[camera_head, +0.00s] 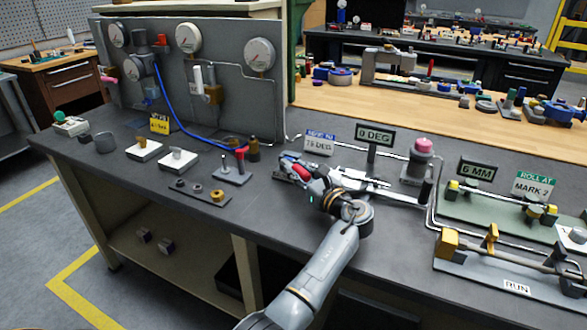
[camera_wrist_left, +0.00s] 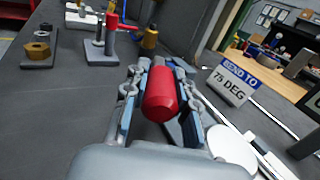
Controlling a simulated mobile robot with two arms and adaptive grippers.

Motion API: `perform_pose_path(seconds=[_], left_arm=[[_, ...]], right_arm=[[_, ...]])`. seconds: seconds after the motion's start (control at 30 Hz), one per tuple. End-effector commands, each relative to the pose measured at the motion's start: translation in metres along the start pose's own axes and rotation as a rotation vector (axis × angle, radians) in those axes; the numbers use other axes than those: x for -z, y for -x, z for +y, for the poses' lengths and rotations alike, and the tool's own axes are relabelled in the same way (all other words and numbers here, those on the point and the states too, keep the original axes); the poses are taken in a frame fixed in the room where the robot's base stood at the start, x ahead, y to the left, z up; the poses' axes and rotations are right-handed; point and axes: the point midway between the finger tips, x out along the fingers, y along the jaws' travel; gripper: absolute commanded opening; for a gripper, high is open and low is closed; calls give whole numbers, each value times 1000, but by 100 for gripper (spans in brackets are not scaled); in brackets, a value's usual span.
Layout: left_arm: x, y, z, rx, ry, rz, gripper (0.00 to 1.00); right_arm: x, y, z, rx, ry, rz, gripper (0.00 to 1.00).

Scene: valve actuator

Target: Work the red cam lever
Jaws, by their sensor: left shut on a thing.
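The red lever grip (camera_wrist_left: 160,95), a rounded red cylinder, sits between the two fingers of my left gripper (camera_wrist_left: 160,78) in the wrist view. The fingers lie along both sides of it and are shut on it. In the head view, a bit of the red grip (camera_head: 296,171) shows at the tip of my left gripper (camera_head: 299,178), which reaches in over the bench from the front. The rest of the lever is mostly hidden by the gripper. My right gripper is not in view.
A sign reading 75 DEG (camera_head: 319,143) and a 0 DEG display (camera_head: 374,137) stand behind the gripper. A red-topped post on a small plate (camera_head: 232,175) is at left. A gauge panel (camera_head: 232,90) rises behind. Fixtures with a RUN label (camera_head: 517,287) lie at right.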

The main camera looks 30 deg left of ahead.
Motion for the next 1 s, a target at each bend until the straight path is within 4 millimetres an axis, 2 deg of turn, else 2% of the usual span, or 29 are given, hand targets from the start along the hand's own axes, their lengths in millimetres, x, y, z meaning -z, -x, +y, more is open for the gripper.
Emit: perform_pose_path(seconds=[0.43, 0.47, 0.57, 0.77, 0.87, 1.0], left_arm=[[0, 2, -1, -4, 1, 0, 0], [0, 2, -1, -4, 1, 0, 31], [0, 2, -1, -4, 1, 0, 51], [0, 2, 0, -5, 0, 0, 51], [0, 3, 0, -4, 0, 0, 51], [1, 15, -1, -3, -1, 1, 51]], right_arm=[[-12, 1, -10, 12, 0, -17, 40], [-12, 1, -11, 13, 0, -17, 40], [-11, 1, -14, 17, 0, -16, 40], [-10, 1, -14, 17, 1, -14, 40], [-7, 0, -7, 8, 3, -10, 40], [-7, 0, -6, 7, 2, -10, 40]])
